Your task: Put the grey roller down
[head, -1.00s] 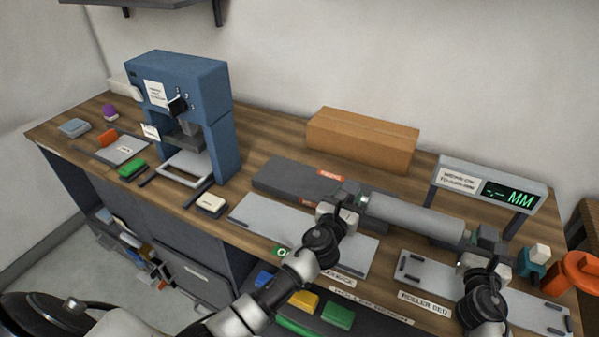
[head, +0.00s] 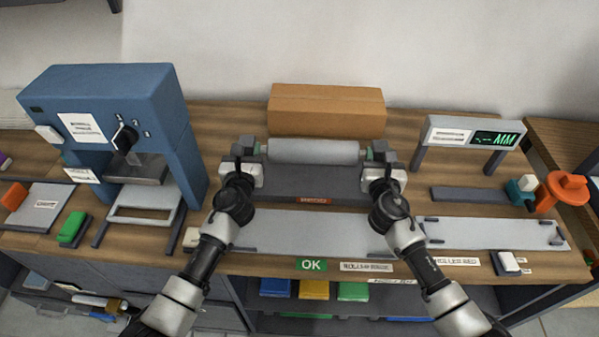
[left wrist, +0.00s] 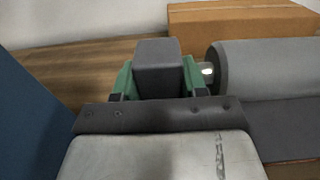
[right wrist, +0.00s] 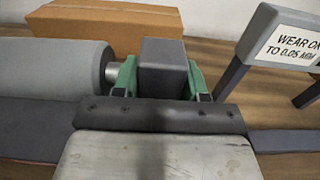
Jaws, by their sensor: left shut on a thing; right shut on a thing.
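The grey roller (head: 313,151) lies level across both grippers, at the back of the dark grey pad with a red label (head: 310,183), in front of the cardboard box. I cannot tell whether it touches the pad. My left gripper (head: 252,154) is shut on its left end, and my right gripper (head: 380,155) on its right end. In the left wrist view the roller (left wrist: 265,70) runs off to the right of green jaws (left wrist: 155,78). In the right wrist view the roller (right wrist: 50,68) runs off to the left of green jaws (right wrist: 160,78).
The cardboard box (head: 327,112) stands close behind. A light grey plate (head: 300,230) with a green OK label lies in front; the roller bed plate (head: 500,233) is at right. A blue press (head: 120,110) stands left, a gauge display (head: 473,133) right, an orange object (head: 565,188) far right.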

